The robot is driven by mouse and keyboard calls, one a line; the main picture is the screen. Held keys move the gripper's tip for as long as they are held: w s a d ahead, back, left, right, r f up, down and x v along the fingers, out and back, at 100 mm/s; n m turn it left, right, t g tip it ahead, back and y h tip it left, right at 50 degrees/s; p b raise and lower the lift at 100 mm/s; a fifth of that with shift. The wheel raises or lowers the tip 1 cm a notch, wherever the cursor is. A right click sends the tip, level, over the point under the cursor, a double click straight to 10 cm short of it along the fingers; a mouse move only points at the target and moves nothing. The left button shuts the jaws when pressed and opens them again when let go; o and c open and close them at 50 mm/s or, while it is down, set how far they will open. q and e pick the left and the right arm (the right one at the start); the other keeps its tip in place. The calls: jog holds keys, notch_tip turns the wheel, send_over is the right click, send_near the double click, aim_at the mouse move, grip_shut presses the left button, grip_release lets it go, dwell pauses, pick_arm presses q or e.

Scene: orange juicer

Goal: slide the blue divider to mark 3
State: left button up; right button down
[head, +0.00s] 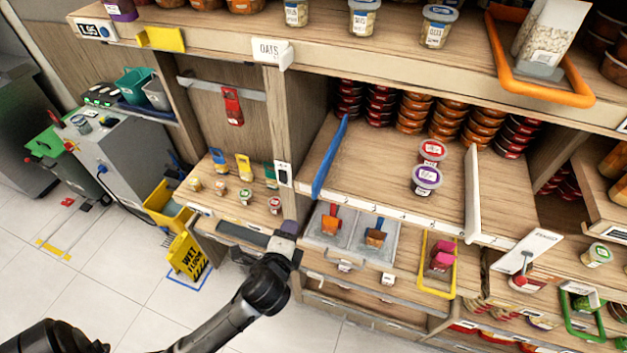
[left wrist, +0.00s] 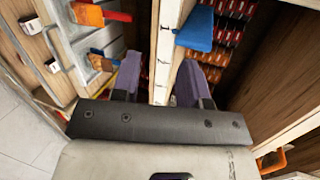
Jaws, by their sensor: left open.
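The blue divider (head: 330,157) stands upright at the left end of the open shelf (head: 390,165). A white strip with marks (head: 385,211) runs along the shelf's front edge; the numbers are too small to read surely. My left gripper (head: 288,230) is open and empty, in front of and below the divider's front end, apart from it. In the left wrist view, the divider's blue end (left wrist: 195,30) is ahead, nearer the right finger. The marked strip (left wrist: 163,70) runs between the two purple fingers (left wrist: 158,82). My right gripper is not in view.
A white divider (head: 472,195) stands at the shelf's right. Two lidded tubs, red (head: 432,152) and purple (head: 426,179), stand between the dividers, nearer the white one. Stacked tubs (head: 415,112) fill the back. Below are grey bins (head: 357,236) with scoops. The shelf is bare beside the blue divider.

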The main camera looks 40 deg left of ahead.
aim_at(314, 187)
pick_arm(q)
notch_tip(314, 187, up, 4)
jog(key=w+d+r+m+t, duration=0.15)
jog(key=m+t, duration=0.25)
jog(key=m, duration=1.4)
jog(key=x, duration=0.4)
jog(key=p+x, duration=0.1)
jog(key=x, duration=0.4)
jog(key=p+x, duration=0.1)
jog(key=x, duration=0.4)
jog(key=shift+w+d+f, duration=0.15)
jog(key=shift+w+f, duration=0.05)
jog(key=shift+f, duration=0.15)
jog(key=shift+c, duration=0.3)
grip_shut()
